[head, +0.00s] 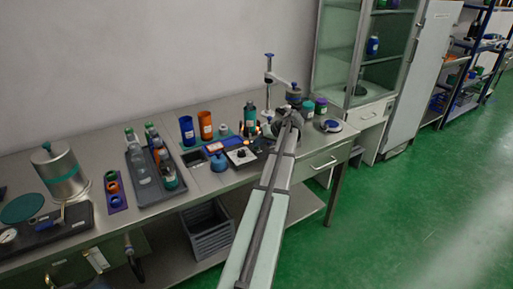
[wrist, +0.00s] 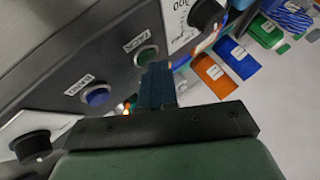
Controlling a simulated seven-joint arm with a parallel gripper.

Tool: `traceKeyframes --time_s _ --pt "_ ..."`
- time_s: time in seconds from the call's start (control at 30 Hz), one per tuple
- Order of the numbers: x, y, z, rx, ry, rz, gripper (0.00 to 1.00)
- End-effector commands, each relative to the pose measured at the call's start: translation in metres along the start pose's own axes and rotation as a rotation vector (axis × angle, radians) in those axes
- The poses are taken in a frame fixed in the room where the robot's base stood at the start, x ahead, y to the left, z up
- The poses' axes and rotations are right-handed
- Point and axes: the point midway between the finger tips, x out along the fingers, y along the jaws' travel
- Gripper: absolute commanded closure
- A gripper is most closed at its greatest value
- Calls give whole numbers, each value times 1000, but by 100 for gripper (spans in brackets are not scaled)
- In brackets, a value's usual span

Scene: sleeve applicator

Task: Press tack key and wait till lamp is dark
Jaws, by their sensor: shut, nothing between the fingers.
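In the wrist view, a grey control panel (wrist: 110,60) runs along the upper left. A green key (wrist: 146,56) sits under a label that appears to read TACK. A blue key (wrist: 97,96) with another, hard-to-read label is farther left. My gripper (wrist: 157,68) is shut and empty, its fingertips right beside the green key; I cannot tell whether they touch it. A small orange glow (wrist: 127,104), possibly the lamp, shows just left of the fingers. In the head view, my arm hides the gripper and the keys.
Black knobs (wrist: 34,146) and (wrist: 206,14) flank the keys on the panel. In the head view, a teal-dark bottle (head: 250,114), an orange cup (head: 205,125) and a blue cup (head: 187,130) stand close by on the steel bench (head: 205,178). A bottle tray (head: 143,190) is left.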

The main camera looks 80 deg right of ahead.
Motion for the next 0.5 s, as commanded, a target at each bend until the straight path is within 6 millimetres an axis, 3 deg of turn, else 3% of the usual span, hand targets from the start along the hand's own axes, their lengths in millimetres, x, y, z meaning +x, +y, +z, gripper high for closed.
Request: traceKeyframes --time_s 0.5 --pt "-11 -8 -8 0 -1 0 100"
